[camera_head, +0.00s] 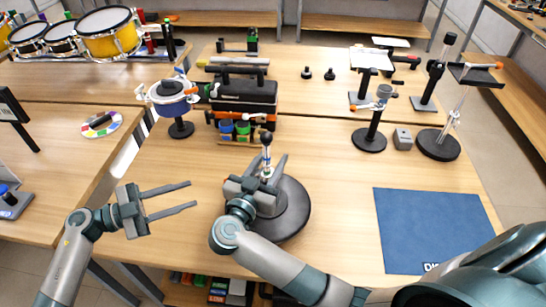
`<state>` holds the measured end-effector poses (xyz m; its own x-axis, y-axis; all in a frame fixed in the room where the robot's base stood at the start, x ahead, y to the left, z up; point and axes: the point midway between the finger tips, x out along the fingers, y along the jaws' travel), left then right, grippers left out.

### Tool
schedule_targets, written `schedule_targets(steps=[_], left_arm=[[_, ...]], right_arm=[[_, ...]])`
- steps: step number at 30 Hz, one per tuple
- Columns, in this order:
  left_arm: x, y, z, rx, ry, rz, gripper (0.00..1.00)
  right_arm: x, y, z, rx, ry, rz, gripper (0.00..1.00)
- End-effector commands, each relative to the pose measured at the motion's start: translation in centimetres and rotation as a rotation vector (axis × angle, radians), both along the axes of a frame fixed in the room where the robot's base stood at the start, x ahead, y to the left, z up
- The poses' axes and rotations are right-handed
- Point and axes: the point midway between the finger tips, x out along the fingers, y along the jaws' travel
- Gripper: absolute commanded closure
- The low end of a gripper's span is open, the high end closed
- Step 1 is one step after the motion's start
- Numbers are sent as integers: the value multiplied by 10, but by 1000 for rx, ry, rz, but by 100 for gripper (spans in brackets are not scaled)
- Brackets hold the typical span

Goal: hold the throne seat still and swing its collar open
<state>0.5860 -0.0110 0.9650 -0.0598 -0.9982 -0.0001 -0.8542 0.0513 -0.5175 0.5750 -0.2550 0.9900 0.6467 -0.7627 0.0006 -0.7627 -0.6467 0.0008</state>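The throne seat (292,214) is a dark round disc on the table's near middle. A short upright metal stem with a dark ball top (266,138) stands at it; I cannot make out the collar's state. My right gripper (269,163) is over the seat, its fingers apart on either side of the stem. I cannot tell whether they touch it. My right wrist hides part of the seat and the stem's base. My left gripper (193,193) is open and empty, to the left of the seat, with its fingers pointing right towards it.
A blue mat (435,228) lies on the right. Dark stands with round bases (438,146) are at the back right. A black case (245,92) and a small drum on a stand (173,100) are behind the seat. Bare table lies between seat and mat.

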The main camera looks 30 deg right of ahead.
Motion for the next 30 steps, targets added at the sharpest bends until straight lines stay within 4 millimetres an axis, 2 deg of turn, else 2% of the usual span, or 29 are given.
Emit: schedule_targets(steps=[6,14,15,19,20,30], left_arm=[[0,0,0,0,0,0,69],[0,0,0,0,0,0,69],[0,0,0,0,0,0,69],[0,0,0,0,0,0,69],[0,0,0,0,0,0,69],[0,0,0,0,0,0,69]], right_arm=[[7,-8,0,1,1,0,63],[8,-9,0,1,1,0,63],[8,-9,0,1,1,0,65],[8,-9,0,1,1,0,96],[8,-9,0,1,1,0,100],[7,-9,0,1,1,0,100]])
